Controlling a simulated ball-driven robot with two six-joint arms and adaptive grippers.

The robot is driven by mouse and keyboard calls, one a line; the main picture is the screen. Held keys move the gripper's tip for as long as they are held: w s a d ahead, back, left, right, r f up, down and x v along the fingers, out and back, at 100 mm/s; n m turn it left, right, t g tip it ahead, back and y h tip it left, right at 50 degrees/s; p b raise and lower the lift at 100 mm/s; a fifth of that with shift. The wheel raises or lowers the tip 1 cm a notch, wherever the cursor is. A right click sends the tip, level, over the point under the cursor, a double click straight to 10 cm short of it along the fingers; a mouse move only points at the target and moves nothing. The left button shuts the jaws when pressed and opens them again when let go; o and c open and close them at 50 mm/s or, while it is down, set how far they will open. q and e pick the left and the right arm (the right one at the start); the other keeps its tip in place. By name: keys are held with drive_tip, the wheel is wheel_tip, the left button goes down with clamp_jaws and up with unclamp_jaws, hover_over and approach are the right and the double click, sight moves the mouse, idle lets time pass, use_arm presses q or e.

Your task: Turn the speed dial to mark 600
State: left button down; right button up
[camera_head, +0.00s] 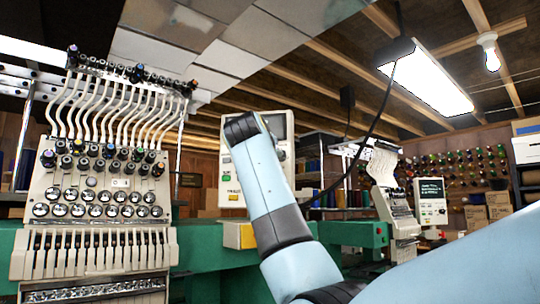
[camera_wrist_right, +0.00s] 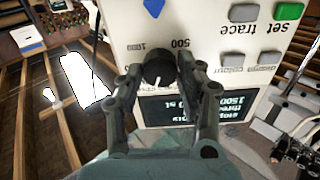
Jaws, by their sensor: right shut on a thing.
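The speed dial (camera_wrist_right: 159,69) is a round black knob with a pale pointer line, seen upside down in the right wrist view. Its pointer lies toward the bottom of that picture. My right gripper (camera_wrist_right: 160,78) is shut on the dial, one finger on each side. The printed marks 500 and 1000 show beside the knob; a 600 mark cannot be made out. In the head view the control panel (camera_head: 283,125) is partly hidden by my right arm, which also hides the dial and gripper there. My left gripper is not in view.
The panel has a dark screen (camera_wrist_right: 195,107), a green button (camera_wrist_right: 290,10) and several grey buttons around the dial. A multi-needle embroidery machine (camera_head: 100,190) stands at the left. A second machine (camera_head: 395,195) with its own screen (camera_head: 431,200) stands farther right.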

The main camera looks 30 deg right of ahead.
drive_tip(key=n+p, duration=1.5)
drive_tip(key=n, duration=0.1)
drive_tip(key=shift+r, duration=0.1)
drive_tip(key=shift+n+p, duration=0.75)
drive_tip(key=shift+n, duration=0.45)
drive_tip(key=shift+f+n+p, duration=0.25)
drive_tip(key=shift+n+p, duration=0.1)
drive_tip(key=shift+n, duration=0.55)
drive_tip(key=o, duration=1.1)
drive_tip(key=shift+w+a, duration=0.1)
drive_tip(key=shift+o, duration=0.2)
